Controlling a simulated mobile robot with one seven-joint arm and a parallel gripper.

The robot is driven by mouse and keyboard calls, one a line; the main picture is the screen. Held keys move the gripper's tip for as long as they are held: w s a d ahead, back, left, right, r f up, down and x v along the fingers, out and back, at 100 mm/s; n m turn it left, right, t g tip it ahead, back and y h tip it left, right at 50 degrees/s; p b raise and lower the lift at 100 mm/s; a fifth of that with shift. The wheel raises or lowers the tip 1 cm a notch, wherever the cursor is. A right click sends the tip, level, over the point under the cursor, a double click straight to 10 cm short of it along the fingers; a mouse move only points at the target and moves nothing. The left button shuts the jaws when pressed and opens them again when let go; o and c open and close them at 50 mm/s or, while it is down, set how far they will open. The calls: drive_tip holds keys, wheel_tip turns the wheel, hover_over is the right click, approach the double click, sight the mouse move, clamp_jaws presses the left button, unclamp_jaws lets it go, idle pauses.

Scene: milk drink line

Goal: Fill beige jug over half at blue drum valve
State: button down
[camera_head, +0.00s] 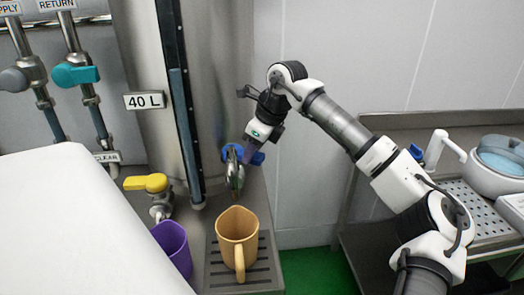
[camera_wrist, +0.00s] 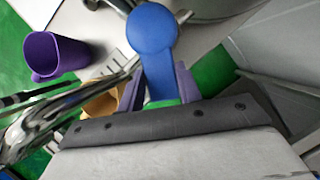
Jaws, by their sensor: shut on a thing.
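The beige jug (camera_head: 238,238) stands upright on a slotted drip grate, under the metal spout (camera_head: 235,178) of the tank's valve. Its handle faces the front. I cannot make out a liquid level inside it. The valve's blue handle (camera_head: 256,158) is partly covered by my gripper (camera_head: 249,150) in the head view. In the wrist view the blue handle (camera_wrist: 154,50) lies between the two fingers of my gripper (camera_wrist: 158,88), which is shut on it. The beige jug (camera_wrist: 100,103) is partly hidden there behind the spout and a finger.
A purple jug (camera_head: 173,246) stands left of the grate, under a yellow-handled valve (camera_head: 147,183). The steel tank (camera_head: 222,80) has a sight tube and a 40 L sign (camera_head: 144,100). A white surface (camera_head: 80,230) fills the front left. A steel counter (camera_head: 470,205) is at right.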

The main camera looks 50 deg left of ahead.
idle(0.3)
drive_tip(key=c, duration=1)
unclamp_jaws()
drive_tip(key=shift+o, duration=0.2)
drive_tip(key=b+v, duration=0.2)
drive_tip(key=v, duration=1.2)
drive_tip(key=shift+f, duration=0.1)
